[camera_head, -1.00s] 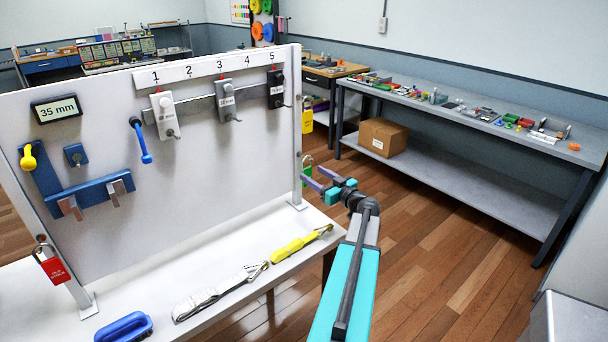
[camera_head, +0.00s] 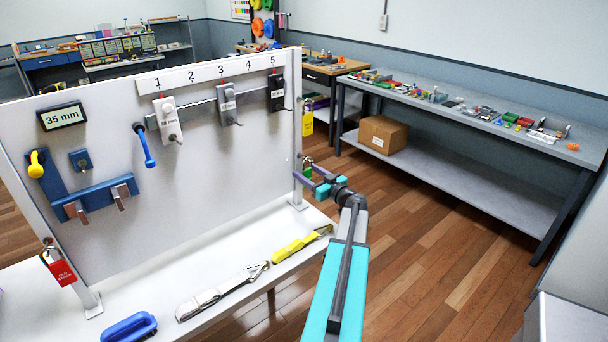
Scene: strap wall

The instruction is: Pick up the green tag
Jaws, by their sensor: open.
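The green tag (camera_head: 307,173) hangs on a padlock at the right edge post of the white board, below a yellow tag (camera_head: 307,122). The tag is partly hidden behind my gripper's fingers. My gripper (camera_head: 304,175) is at the tag, its two fingers reaching left toward the post. The fingers are apart. I cannot tell whether the tag lies between them or touches one.
The white board (camera_head: 220,160) stands on a white table (camera_head: 150,282) with a yellow strap (camera_head: 300,243), a white strap (camera_head: 222,291) and a blue handle (camera_head: 128,327). A red tag (camera_head: 61,270) hangs at the left post. Open floor lies to the right.

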